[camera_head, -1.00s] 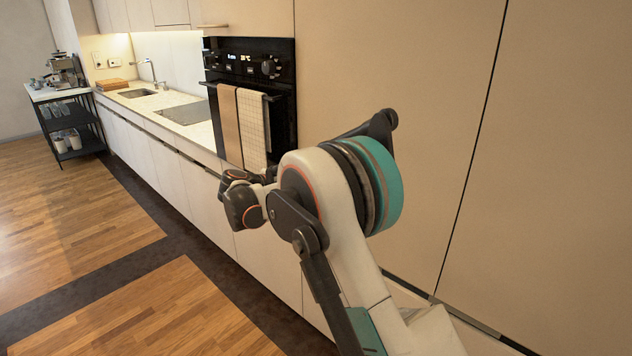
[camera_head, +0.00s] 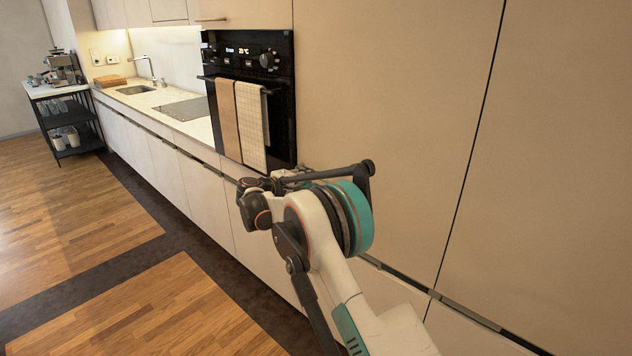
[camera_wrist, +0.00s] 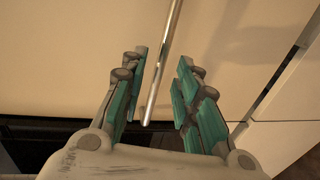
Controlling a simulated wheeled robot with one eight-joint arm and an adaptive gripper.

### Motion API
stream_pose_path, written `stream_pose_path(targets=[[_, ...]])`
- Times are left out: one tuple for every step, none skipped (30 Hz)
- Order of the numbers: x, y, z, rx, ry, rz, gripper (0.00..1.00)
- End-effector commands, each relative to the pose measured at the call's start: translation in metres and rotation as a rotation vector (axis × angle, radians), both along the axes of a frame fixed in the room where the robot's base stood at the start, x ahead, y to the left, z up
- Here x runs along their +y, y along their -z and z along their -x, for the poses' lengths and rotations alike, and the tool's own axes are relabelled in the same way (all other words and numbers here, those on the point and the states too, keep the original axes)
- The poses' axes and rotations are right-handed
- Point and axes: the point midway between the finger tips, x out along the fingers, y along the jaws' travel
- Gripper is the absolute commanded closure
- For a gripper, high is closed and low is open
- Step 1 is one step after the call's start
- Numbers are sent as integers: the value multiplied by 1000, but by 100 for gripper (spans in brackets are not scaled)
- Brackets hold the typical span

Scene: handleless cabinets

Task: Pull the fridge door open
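My gripper (camera_wrist: 162,62) is open in the wrist view, its teal-padded fingers spread on both sides of a slim metal bar handle (camera_wrist: 171,30). The bar's lower end lies between the fingers, with a gap showing on each side. It runs in front of a pale beige panel (camera_wrist: 80,50). In the head view, tall flat beige panels (camera_head: 400,130) stand shut to the right of the oven; nothing marks which one is the fridge door. My arm hides the gripper and this handle there.
The black oven (camera_head: 285,100) has two towels (camera_head: 252,125) on its bar, left of the tall panels. A counter with a sink (camera_head: 137,90) runs farther left. A black cart (camera_head: 70,115) stands at the far end. The wooden floor (camera_head: 80,220) at left is clear.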

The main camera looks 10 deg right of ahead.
Motion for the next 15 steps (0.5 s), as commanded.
stream_pose_path(targets=[[-8,4,-5,-1,1,0,71],[-11,5,-8,-1,1,0,71],[-16,6,-11,-1,1,0,71],[-19,6,-13,-1,1,0,71],[-21,7,-15,-1,1,0,71],[-24,7,-17,-1,1,0,71],[-26,8,-19,-1,0,-1,71],[-28,8,-20,-1,0,-1,71],[-29,8,-21,-1,-1,-1,71],[-30,8,-22,-1,-1,-1,71],[-31,8,-22,-1,-1,-1,71],[-31,8,-23,-1,-1,-1,71],[-31,8,-23,-1,-1,-1,71],[-32,8,-23,-1,-1,-1,71],[-32,8,-23,-1,-1,-1,71]])
